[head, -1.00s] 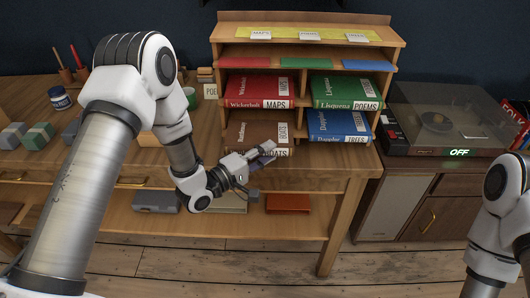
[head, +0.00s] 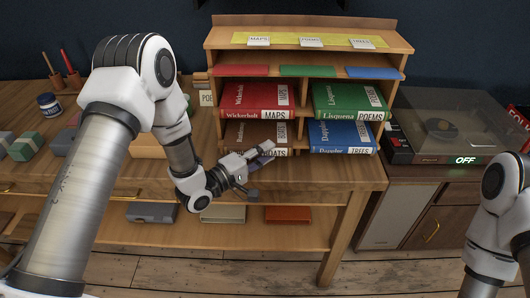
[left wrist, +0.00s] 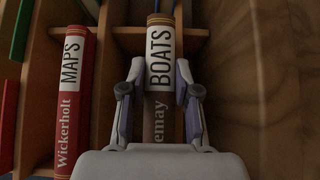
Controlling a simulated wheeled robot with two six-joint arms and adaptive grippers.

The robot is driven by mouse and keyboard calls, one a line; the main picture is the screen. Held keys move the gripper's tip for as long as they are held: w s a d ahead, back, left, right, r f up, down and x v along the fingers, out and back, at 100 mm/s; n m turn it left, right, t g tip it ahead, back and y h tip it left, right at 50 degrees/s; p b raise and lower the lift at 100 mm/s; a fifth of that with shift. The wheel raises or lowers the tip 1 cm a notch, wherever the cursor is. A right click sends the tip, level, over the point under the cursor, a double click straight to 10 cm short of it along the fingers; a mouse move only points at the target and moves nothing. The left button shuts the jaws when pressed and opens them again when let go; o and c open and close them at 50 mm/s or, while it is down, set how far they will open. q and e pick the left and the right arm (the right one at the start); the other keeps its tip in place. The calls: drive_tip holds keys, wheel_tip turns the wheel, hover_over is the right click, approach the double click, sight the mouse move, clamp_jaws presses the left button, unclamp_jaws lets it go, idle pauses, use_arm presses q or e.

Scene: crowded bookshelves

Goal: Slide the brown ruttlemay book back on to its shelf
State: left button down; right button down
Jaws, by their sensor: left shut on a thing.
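The brown book (head: 252,133) with a white BOATS label lies flat in the lower left compartment of the small bookcase (head: 301,112), below the red MAPS book. My left gripper (head: 258,158) is at its spine, in front of the compartment. In the left wrist view, the fingers (left wrist: 159,95) lie on both sides of the brown book (left wrist: 154,128), shut on it. Its spine shows "emay" and BOATS; the rest of the name is hidden by my gripper. How deep the book sits is hard to tell. My right gripper is out of view.
The red MAPS book (head: 250,100) is above, the green POEMS book (head: 345,100) upper right, and the blue TREES book (head: 335,134) is right, past a divider. A record player (head: 440,125) stands at the right. Bare table (head: 330,172) lies before the bookcase.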

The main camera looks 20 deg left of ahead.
use_arm(q)
drive_tip(key=shift+w+f, duration=0.2)
drive_tip(key=shift+f, duration=0.05)
drive_tip(key=shift+s+r, duration=0.1)
drive_tip(key=shift+s, duration=0.05)
drive_tip(key=c, duration=0.8)
unclamp_jaws()
drive_tip(key=shift+o, duration=0.2)
drive_tip(key=shift+s, duration=0.1)
drive_tip(key=s+d, duration=0.2)
drive_tip(key=s, duration=0.5)
drive_tip(key=shift+s, duration=0.2)
drive_tip(key=shift+d, duration=0.1)
